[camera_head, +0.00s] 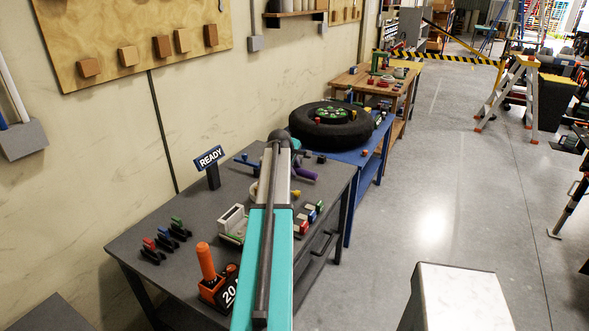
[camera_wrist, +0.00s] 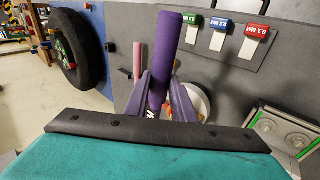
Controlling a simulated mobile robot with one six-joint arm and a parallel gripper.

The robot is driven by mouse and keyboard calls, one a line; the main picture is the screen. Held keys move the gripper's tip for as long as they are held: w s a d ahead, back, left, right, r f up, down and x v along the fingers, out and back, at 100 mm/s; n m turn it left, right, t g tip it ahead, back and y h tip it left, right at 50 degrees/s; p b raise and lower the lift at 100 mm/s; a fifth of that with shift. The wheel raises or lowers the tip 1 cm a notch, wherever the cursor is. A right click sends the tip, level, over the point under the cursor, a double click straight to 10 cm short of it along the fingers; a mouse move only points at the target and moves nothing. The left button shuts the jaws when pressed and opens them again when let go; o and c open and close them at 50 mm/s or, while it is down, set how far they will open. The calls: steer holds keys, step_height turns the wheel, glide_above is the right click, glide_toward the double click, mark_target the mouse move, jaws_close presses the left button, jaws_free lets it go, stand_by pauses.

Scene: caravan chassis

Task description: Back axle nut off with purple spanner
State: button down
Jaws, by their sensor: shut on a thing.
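The purple spanner shows as a thick purple handle (camera_wrist: 168,60) standing up between my fingers in the wrist view. My gripper (camera_wrist: 166,95) is shut around this handle, one finger on each side. The spanner's lower end is hidden behind the gripper and the dark bar. In the head view a purple part (camera_head: 304,173) shows just right of my arm, over the grey table. I cannot make out the axle nut in either view. A tyre (camera_head: 332,126) with green parts at its centre lies on the blue bench behind; its edge shows in the wrist view (camera_wrist: 80,50).
The grey table (camera_head: 140,235) carries a READY sign (camera_head: 209,158), small red, blue and green tools (camera_head: 168,240), an orange-handled tool (camera_head: 206,262) and a 20 block (camera_head: 229,293). Coloured thickness tags (camera_wrist: 218,30) lie near the spanner. Open floor (camera_head: 450,190) is to the right.

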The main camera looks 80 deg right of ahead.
steer(key=w+a+f+m+g+y+b, duration=0.2)
steer(key=w+a+f+m+g+b, duration=0.2)
steer(key=w+a+m, duration=0.3)
steer(key=shift+w+a+f+m+g, duration=0.3)
steer(key=shift+w+a+m+g, duration=0.15)
steer(key=shift+a+m, duration=0.25)
stand_by(1.4)
steer(key=shift+f+b, duration=0.45)
steer(key=shift+f, duration=0.4)
stand_by(0.8)
steer(key=shift+s, duration=0.15)
steer(key=s+d+n+t+h+p, duration=0.2)
steer(key=s+d+n+t+p, duration=0.1)
steer(key=s+d+n+t, duration=0.2)
steer(key=shift+s+d+n, duration=1.2)
steer(key=shift+d+n, duration=0.45)
steer(key=shift+n, duration=0.05)
stand_by(1.6)
